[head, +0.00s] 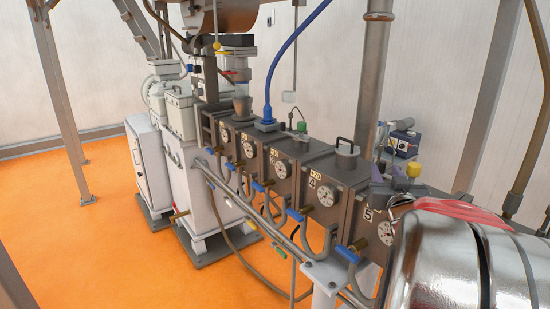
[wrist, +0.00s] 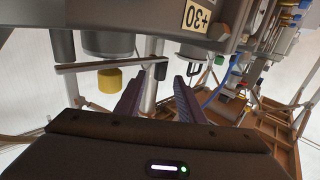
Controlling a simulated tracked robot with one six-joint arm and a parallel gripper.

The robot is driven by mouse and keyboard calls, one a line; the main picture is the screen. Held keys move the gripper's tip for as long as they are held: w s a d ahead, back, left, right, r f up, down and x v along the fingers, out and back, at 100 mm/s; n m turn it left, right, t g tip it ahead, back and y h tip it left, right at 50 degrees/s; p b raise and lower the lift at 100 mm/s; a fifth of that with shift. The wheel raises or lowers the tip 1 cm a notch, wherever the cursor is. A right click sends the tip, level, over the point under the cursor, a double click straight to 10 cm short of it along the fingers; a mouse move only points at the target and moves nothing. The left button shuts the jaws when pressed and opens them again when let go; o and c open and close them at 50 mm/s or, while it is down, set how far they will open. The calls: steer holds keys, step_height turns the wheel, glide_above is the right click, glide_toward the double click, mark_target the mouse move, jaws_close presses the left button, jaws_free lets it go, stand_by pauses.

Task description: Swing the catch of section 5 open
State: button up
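Section 5 (head: 366,214) is the nearest block of the dark barrel row in the head view. It bears a "5" label and a round dial, partly hidden by a shiny body in front. I cannot make out its catch for certain. In the wrist view my gripper (wrist: 159,82) is open, its two dark fingers apart. A flat grey bar (wrist: 90,67) runs from the left to a small dark block (wrist: 161,71) that appears between the fingertips. I cannot tell whether this bar is the catch, or whether the fingers touch it.
Section 4 (head: 318,190) stands behind section 5, with a dial and an arched top handle. Blue-handled valves (head: 296,215) and pipes run along the front.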

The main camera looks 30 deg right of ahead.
mark_target(383, 167)
steer(key=shift+x, duration=2.5)
jaws_close()
